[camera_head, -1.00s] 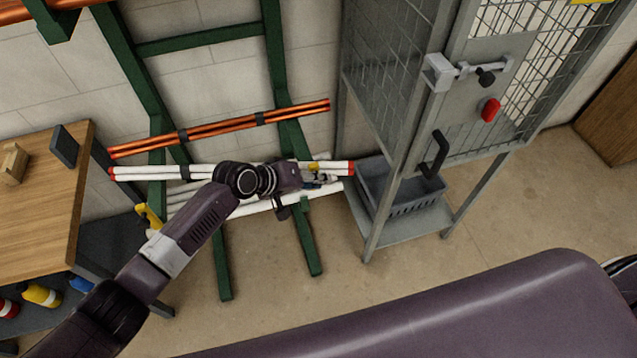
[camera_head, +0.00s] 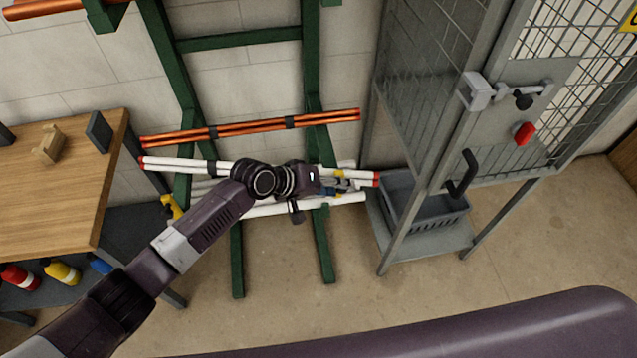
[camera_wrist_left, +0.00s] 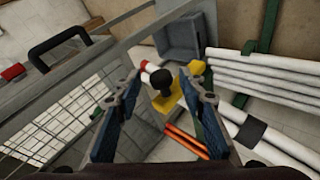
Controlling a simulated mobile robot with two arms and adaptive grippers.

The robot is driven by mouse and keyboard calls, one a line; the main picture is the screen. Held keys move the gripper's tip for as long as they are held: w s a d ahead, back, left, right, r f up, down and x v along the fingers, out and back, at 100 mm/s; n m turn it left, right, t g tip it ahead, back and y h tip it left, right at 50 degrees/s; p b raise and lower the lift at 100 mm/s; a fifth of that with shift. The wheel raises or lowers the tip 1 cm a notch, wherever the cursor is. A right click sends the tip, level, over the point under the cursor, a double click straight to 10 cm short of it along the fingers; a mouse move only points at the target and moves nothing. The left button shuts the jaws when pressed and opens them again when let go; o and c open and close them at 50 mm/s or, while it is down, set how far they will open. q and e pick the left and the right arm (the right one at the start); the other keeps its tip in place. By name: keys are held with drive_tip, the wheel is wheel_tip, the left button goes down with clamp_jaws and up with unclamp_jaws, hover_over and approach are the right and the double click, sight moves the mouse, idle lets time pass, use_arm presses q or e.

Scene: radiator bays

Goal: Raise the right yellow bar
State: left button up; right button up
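The right yellow bar (camera_head: 340,173) shows as a small yellow patch by the right rack post, mostly hidden by my left gripper (camera_head: 344,185). The fingers are open, one on each side; I see no clear contact. Another yellow bar (camera_head: 172,207) is at the left rack post. My right gripper is not in view.
A green rack (camera_head: 240,40) holds copper pipes (camera_head: 255,128) above white pipes (camera_head: 185,165). A mesh cage with a grey crate (camera_head: 428,207) stands close to the right. A wooden bench (camera_head: 60,190) is at the left. The floor in front is clear.

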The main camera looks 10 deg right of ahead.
use_arm(q)
drive_tip(key=v, duration=1)
